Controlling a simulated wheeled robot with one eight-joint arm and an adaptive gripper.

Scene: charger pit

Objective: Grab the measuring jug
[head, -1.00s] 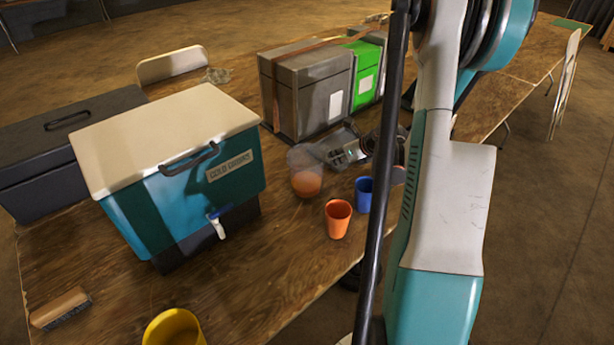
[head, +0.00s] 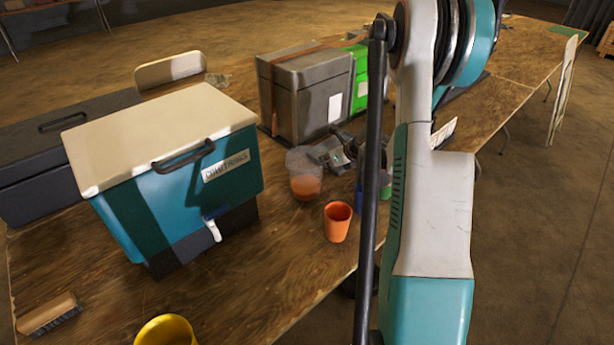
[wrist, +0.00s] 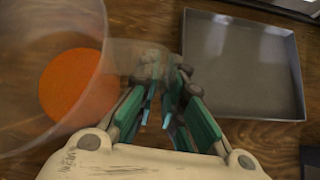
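The measuring jug (head: 304,172) is a clear vessel with orange showing low inside it. It stands upright on the wooden table, behind the orange cup. In the wrist view the jug (wrist: 75,85) fills the left side, and a clear part, perhaps its handle, reaches right to my fingertips. My gripper (wrist: 165,80) points at this part, just right of the jug body. Its teal fingers are drawn close together with a narrow gap. Whether they pinch the clear part is not plain. In the head view my arm hides much of the gripper.
An orange cup (head: 338,222) stands in front of the jug, with a blue cup (head: 359,198) partly behind my arm. A teal cooler (head: 180,200) is left and a grey case (head: 305,95) behind. A grey tray (wrist: 245,65) lies right of my gripper.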

